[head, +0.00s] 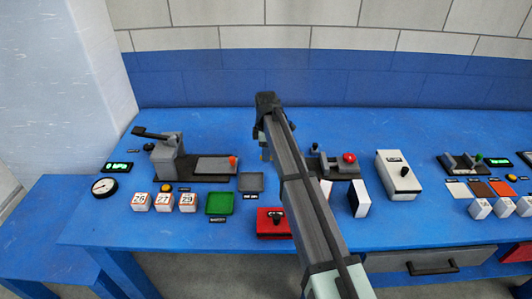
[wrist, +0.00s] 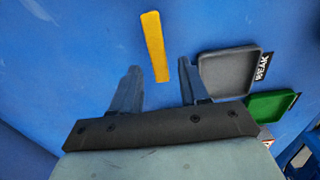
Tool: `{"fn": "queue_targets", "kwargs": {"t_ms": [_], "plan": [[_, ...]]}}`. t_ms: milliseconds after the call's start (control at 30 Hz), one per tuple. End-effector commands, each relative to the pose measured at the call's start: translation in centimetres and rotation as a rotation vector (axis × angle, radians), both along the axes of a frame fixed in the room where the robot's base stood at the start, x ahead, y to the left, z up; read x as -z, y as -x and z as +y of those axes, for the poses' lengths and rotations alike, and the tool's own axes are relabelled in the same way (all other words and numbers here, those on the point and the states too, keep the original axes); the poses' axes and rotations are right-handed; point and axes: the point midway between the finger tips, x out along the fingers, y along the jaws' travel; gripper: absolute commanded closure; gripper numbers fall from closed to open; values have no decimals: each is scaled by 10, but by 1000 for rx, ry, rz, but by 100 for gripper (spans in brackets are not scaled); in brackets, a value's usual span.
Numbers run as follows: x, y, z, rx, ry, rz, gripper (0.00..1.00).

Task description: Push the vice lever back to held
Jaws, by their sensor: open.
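The vice (head: 168,158) stands at the left of the blue bench in the head view. It is a grey block on a dark base, with a black lever (head: 152,133) on top that reaches out to the left. A grey plate with a red knob (head: 232,161) lies at the base's right end. My gripper (wrist: 158,66) is open and empty in the wrist view, its two dark fingers apart above the blue surface. In the head view it is mostly hidden by my arm, well to the right of the vice. The vice is not in the wrist view.
A yellow strip (wrist: 154,46) shows beyond my fingers. A grey tray (wrist: 226,74) and a green tray (wrist: 268,106) lie to their right. Numbered white blocks (head: 163,203), a dial (head: 104,187) and a red box (head: 271,224) stand along the front. My arm crosses the bench's middle.

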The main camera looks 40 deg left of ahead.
Motion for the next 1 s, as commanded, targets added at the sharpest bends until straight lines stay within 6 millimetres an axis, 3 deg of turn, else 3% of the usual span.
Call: {"fn": "queue_targets", "kwargs": {"t_ms": [433,900,1000], "plan": [[8,0,0,0,0,0,55],[8,0,0,0,0,0,99],[8,0,0,0,0,0,100]]}}
